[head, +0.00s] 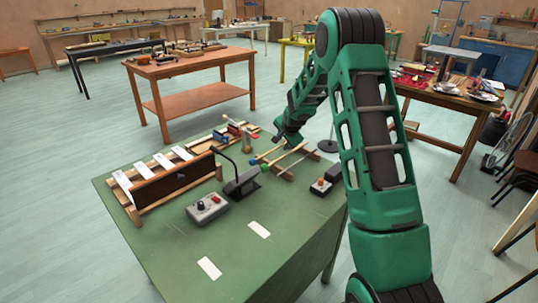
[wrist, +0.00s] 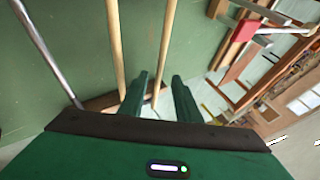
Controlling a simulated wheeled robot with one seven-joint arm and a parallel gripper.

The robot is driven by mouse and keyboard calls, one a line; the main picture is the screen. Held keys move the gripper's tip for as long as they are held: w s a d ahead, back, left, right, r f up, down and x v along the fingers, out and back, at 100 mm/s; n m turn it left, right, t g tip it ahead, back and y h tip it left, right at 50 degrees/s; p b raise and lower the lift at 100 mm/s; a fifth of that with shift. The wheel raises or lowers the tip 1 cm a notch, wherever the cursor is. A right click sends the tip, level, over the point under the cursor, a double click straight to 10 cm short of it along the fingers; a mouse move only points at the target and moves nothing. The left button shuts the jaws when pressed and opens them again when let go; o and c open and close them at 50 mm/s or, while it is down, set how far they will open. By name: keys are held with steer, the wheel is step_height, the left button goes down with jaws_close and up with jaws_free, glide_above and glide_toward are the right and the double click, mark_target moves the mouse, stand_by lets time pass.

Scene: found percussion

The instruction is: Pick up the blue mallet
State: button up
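Several mallets lie side by side on a low wooden rack on the green-topped table. In the head view, a small blue head (head: 253,162) shows at the near-left end of one pale stick, and a green head (head: 264,167) lies close by. My gripper (head: 279,140) is just over the far ends of the sticks. In the wrist view, my gripper (wrist: 160,80) has its two green fingers apart. One wooden stick (wrist: 166,40) runs down between the fingers; contact cannot be told. Another stick (wrist: 116,40) passes left of them. The mallet heads are outside the wrist view.
On the same table (head: 250,270) are a grey control box (head: 207,208), a dark board (head: 172,181) on a wooden rack, and a small box with an orange knob (head: 320,186). A metal rod (wrist: 48,55) lies left of the sticks. The table's near part is mostly clear.

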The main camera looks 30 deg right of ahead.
steer(key=shift+x, duration=1.1)
jaws_close()
steer(key=shift+r, duration=0.1)
